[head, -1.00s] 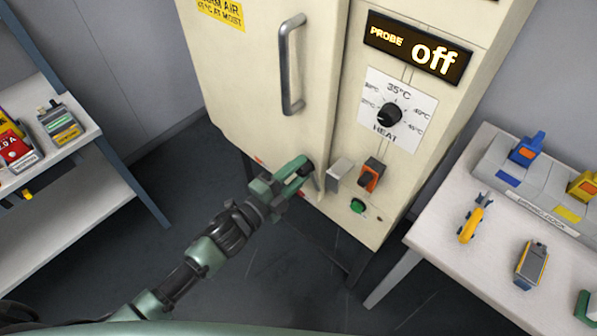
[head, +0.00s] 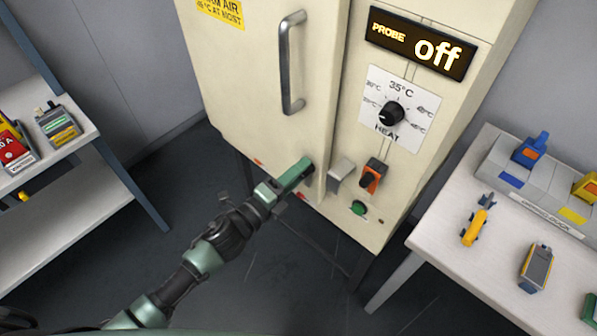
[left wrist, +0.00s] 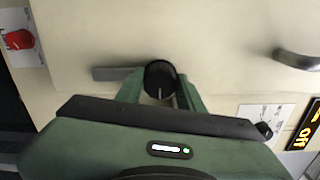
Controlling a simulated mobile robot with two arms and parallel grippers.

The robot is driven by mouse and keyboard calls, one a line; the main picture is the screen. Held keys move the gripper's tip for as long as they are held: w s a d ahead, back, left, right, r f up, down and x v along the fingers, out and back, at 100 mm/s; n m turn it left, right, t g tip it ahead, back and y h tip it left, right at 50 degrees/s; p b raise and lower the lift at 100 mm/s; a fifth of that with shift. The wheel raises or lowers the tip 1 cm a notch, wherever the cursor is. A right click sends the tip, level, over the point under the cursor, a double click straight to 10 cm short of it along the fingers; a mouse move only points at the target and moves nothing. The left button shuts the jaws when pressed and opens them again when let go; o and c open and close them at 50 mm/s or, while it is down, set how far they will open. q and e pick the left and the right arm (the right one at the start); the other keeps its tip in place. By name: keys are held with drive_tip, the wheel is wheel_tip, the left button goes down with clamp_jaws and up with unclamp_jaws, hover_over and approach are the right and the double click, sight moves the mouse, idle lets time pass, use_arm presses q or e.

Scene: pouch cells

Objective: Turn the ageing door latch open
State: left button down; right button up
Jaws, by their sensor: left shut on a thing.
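The ageing cabinet's cream door (head: 250,100) stands closed. My left gripper (head: 307,166) is at the door's lower right edge, its fingers pointing at the latch. In the left wrist view, its two green fingers (left wrist: 160,92) are shut on a round black latch knob (left wrist: 160,76) with a white mark, one finger on each side. A flat grey bar (left wrist: 113,73) extends left from behind the knob. In the head view the gripper hides most of the latch. My right gripper is not in view.
A grey block (head: 341,175), an orange switch (head: 372,177) and a green button (head: 358,208) sit right of the latch. A door handle (head: 290,65) is above. Tables with pouch cells flank the cabinet: a left shelf (head: 60,215) and right table (head: 440,235).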

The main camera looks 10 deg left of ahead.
use_arm(q)
drive_tip(key=c, duration=0.9)
unclamp_jaws()
drive_tip(key=shift+s, duration=0.1)
drive_tip(key=b+v, duration=0.1)
drive_tip(key=v, duration=0.6)
drive_tip(key=shift+s+a+b, duration=0.2)
drive_tip(key=shift+s+b, duration=0.05)
drive_tip(key=shift+b, duration=0.05)
